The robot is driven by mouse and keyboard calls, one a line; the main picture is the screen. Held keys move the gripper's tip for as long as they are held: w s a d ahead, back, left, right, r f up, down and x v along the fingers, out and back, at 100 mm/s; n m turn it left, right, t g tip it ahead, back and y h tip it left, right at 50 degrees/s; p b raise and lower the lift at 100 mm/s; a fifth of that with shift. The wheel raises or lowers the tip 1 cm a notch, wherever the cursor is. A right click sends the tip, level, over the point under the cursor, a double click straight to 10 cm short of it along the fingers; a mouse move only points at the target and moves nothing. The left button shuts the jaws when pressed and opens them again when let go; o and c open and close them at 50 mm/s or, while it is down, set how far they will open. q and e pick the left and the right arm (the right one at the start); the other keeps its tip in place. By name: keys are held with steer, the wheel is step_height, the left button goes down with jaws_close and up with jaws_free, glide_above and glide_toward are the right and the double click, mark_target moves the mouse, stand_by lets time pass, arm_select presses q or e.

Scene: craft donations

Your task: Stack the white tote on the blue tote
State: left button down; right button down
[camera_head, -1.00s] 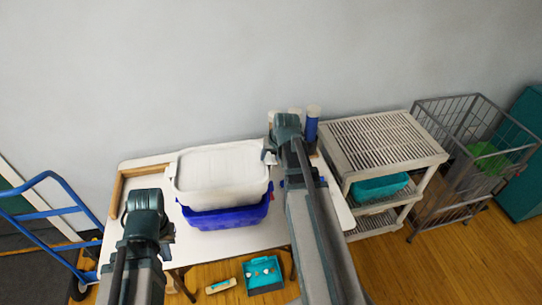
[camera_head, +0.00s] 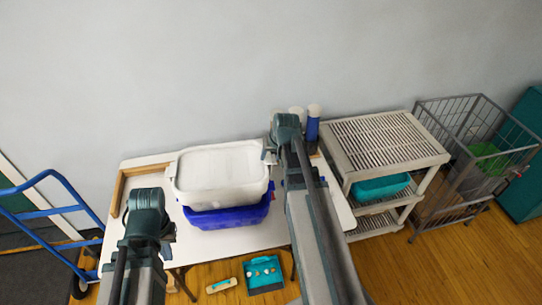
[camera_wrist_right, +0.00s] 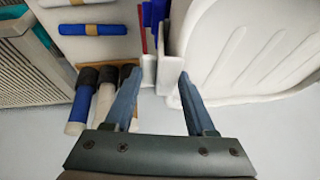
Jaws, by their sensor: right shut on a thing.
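The white tote (camera_head: 222,170) sits directly above the blue tote (camera_head: 235,216) on the white table, overlapping it. The blue tote's side shows below it; I cannot tell whether the two are fully seated. My right gripper (camera_head: 268,156) is at the white tote's right end. In the right wrist view its fingers (camera_wrist_right: 158,78) are on either side of the white tote's end handle (camera_wrist_right: 172,55), shut on it. The white tote's ridged surface (camera_wrist_right: 250,50) fills the right of that view. My left gripper (camera_head: 170,235) is near the table's front left, apart from the totes; its jaws are unclear.
Blue and white bottles (camera_head: 313,122) stand behind my right gripper. A beige shelf unit (camera_head: 385,145) with a teal bin (camera_head: 382,187) is to the right, then a wire cart (camera_head: 470,150). A blue hand truck (camera_head: 45,205) is at left. A wooden strip (camera_head: 122,185) edges the table.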

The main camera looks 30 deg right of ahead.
steer(key=shift+c, duration=0.7)
jaws_free()
steer(key=shift+r, duration=0.15)
steer(key=p+v, duration=1.2)
steer(key=v, duration=0.1)
steer(key=shift+s+r+p, duration=0.15)
steer(key=shift+r+p, duration=0.1)
steer(key=shift+p, duration=0.05)
